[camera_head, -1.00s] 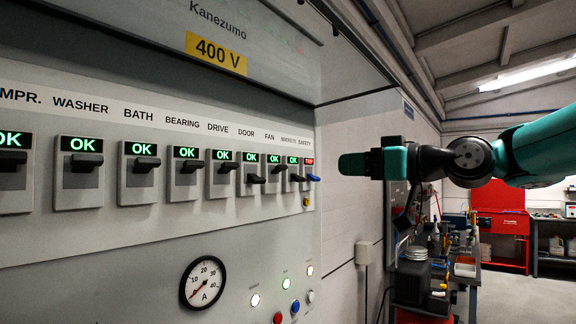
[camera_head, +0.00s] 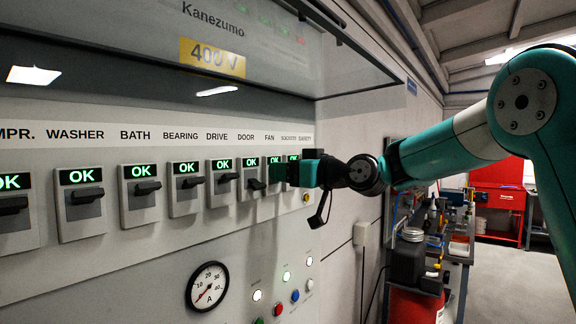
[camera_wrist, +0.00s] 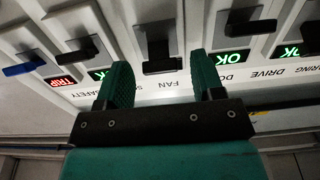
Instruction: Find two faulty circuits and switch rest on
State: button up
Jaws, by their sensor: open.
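A row of breaker switches runs along the grey panel in the head view: washer (camera_head: 82,205), bath (camera_head: 141,195), bearing (camera_head: 186,190), drive (camera_head: 221,181) and door (camera_head: 249,181) show green OK. My gripper (camera_head: 283,172) is at the right end of the row, partly covering the fan and sockets switches and hiding safety. In the wrist view, where labels are upside down, my gripper (camera_wrist: 162,80) is open, its teal fingers either side of the fan lever (camera_wrist: 162,67); contact cannot be told. The safety switch (camera_wrist: 28,62), with blue lever, shows red TRIP.
A glass cover (camera_head: 330,75) is raised above the switches.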

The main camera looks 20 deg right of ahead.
jog(key=c, duration=0.9)
jog(key=shift+c, duration=0.2)
jog(key=shift+f+b, duration=0.2)
jog(key=shift+b, duration=0.25)
jog(key=f+t+y+b, duration=0.1)
jog(key=t+y+b, duration=0.1)
jog(key=b, duration=0.7)
jog(key=f+t+y+b, duration=0.1)
jog(key=t+b, duration=0.2)
jog(key=b, duration=0.6)
jog(key=f+t+y+b, duration=0.1)
jog(key=t+y+b, duration=0.1)
jog(key=b, duration=0.7)
jog(key=shift+w+a+f+t+y, duration=0.2)
jog(key=shift+f+t+y, duration=0.1)
jog(key=shift+f+t, duration=0.1)
jog(key=shift+r, duration=0.15)
